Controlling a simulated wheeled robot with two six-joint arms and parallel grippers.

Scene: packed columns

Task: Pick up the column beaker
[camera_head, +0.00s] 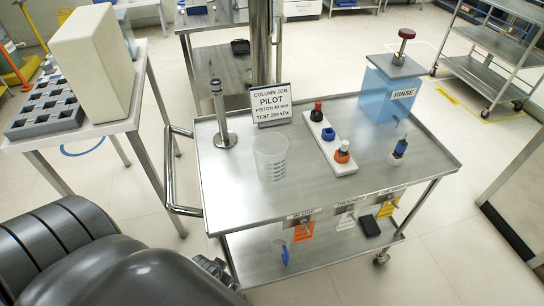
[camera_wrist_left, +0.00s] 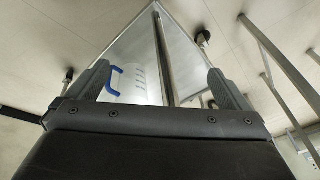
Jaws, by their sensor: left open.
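A clear beaker (camera_head: 270,157) with graduation marks stands upright on the steel cart top (camera_head: 225,190), left of its middle. A second clear vessel with a blue handle (camera_head: 284,255) is on the cart's lower shelf. The left wrist view shows a clear blue-handled vessel (camera_wrist_left: 128,82) beyond the fingers, apart from them. My left gripper (camera_wrist_left: 158,70) is open with nothing between its fingers. My left arm fills the lower left of the head view. My right gripper is not in view.
A PILOT sign (camera_head: 270,103), a steel stand (camera_head: 221,120), a white rack (camera_head: 330,138) of bottles, a RINSE container (camera_head: 388,95) and a small bottle (camera_head: 399,150) are on the cart. A side table (camera_head: 120,118) stands at left. The cart top's front is mostly clear.

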